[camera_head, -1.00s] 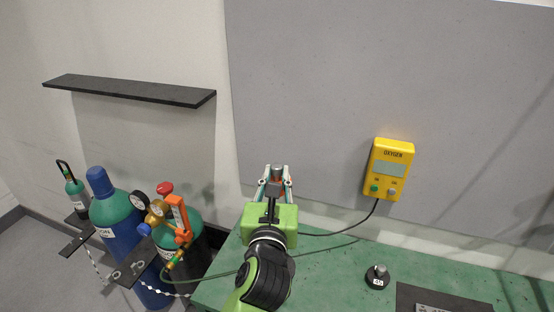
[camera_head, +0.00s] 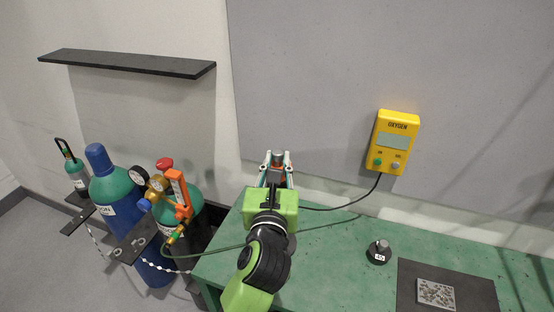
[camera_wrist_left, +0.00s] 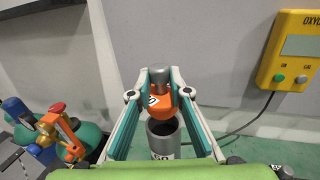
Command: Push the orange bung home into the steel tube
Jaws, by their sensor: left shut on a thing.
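My left gripper (camera_head: 275,168) is shut on the orange bung (camera_wrist_left: 157,98), which has a grey cylindrical top and a small white label. The grey top also shows between the fingertips in the head view. In the left wrist view the steel tube (camera_wrist_left: 164,148) stands upright below the bung, with a dark open mouth and a label low on its side. The bung overlaps the far rim of the tube in the picture; I cannot tell whether they touch. My arm hides most of the tube in the head view. My right gripper is not in view.
The green bench (camera_head: 330,262) carries a small dark weight (camera_head: 379,252) and a dark mat (camera_head: 478,284) with a grey tray (camera_head: 435,294). A yellow oxygen box (camera_head: 393,142) with a cable is on the wall. Gas cylinders (camera_head: 118,195) stand at the left, below a black shelf (camera_head: 125,63).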

